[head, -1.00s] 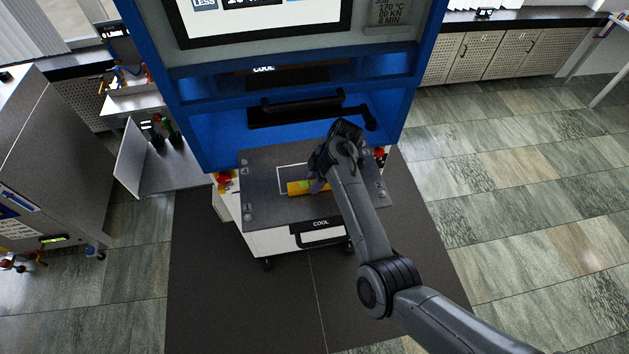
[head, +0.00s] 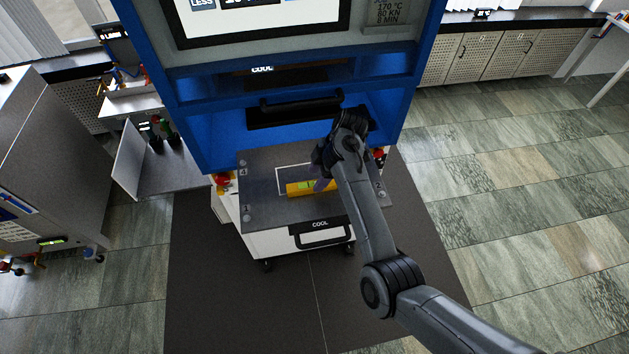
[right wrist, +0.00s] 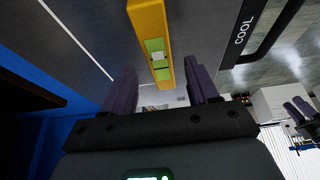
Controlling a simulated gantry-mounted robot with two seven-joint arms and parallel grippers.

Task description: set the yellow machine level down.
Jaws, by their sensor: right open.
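The yellow machine level (head: 300,189), a bar with a green vial, lies on the dark grey top plate of the white cart (head: 262,205). My right gripper (head: 322,184) is just over the level's right part, partly hiding it. In the right wrist view the level (right wrist: 146,20) runs down from the top edge, and its near end shows between the spread purple fingers (right wrist: 160,80). The gripper is open, with a gap on both sides of the level. Whether the level rests flat everywhere is hard to tell.
The tall blue press (head: 215,130) stands right behind the cart. The cart's black handle (head: 322,236) faces the front. A thin white outline (head: 278,178) is marked on the plate. A grey cabinet (head: 55,150) stands at the left; floor on the right is clear.

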